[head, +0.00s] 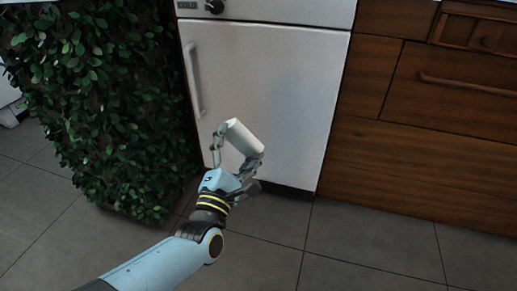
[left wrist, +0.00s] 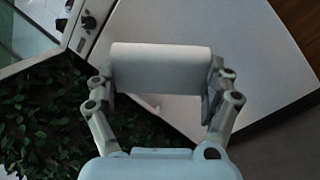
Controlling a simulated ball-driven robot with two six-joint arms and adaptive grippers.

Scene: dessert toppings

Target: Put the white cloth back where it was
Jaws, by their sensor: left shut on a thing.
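The white cloth (head: 243,138) looks like a smooth white roll. My left gripper (head: 238,146) is shut on it, with one finger at each end of the roll. The left wrist view shows the same roll (left wrist: 160,62) level between the two fingers (left wrist: 160,86). The cloth is held in the air in front of the white cooler door (head: 265,90). The place where the cloth was before cannot be told from these frames. My right gripper is in neither view.
The cooler has a vertical handle (head: 193,80) on its left side and a dark knob (head: 215,6) above. A leafy green hedge (head: 100,110) stands to its left, close to my left arm. Wooden drawers (head: 430,110) stand at the right. The tiled floor (head: 370,245) is clear.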

